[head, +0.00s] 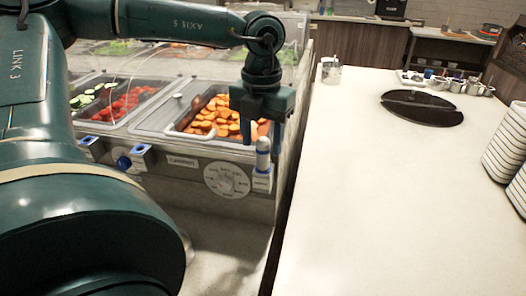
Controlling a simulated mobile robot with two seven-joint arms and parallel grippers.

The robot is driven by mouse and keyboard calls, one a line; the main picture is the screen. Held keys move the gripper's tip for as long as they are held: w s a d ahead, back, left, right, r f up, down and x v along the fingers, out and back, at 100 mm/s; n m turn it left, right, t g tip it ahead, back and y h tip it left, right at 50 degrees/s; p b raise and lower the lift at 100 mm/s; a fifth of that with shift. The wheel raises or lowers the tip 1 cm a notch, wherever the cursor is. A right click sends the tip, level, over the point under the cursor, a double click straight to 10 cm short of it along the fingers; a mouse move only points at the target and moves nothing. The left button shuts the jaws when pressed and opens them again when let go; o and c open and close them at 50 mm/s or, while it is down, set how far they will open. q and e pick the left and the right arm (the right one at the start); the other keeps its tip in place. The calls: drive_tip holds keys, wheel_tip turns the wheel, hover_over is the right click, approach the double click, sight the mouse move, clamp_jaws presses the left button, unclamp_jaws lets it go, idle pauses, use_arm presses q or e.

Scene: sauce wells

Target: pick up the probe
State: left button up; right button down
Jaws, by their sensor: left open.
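The probe (263,157) appears to be the upright, pale grey handle with a darker top at the front right corner of the food counter. It stands in a small white-and-blue holder (262,180) on the counter's front. My left gripper (262,143) points down over it, open, with one finger on each side of the handle's top. Whether the fingers touch it I cannot tell. The probe's lower part is hidden in the holder. My right gripper is not in view.
The food counter (182,148) holds pans of orange slices (208,117), red pieces (122,104) and cucumber (88,96).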

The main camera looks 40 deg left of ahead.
use_arm(q)
drive_tip(key=shift+f, duration=0.8)
drive_tip(key=shift+c, duration=0.3)
